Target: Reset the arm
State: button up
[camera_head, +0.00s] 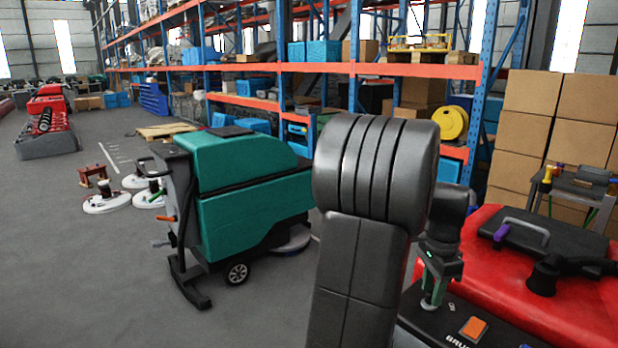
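My arm rises through the middle of the view, with its large dark grey links in front. My gripper (434,290) is at the end of the arm, right of the large link. It points down over the dark front panel of a red scrubber machine (490,254) at the lower right. Something green and pale shows at its fingertips. I cannot tell whether that is part of the fingers or a held thing, nor whether the fingers touch the panel.
The red machine bears a black lid (522,232), a black hose (560,270) and an orange button (473,328). A teal scrubber (250,190) stands left of my arm. Shelving (400,70) and stacked cartons (555,120) stand behind. Open floor lies at left.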

jog(key=m+b, duration=0.1)
jog(key=m, duration=0.2)
jog(key=shift+m, duration=0.4)
notch_tip(320, 180, up, 11)
jog(key=shift+r+m+b, duration=0.15)
jog(key=shift+m+b, duration=0.15)
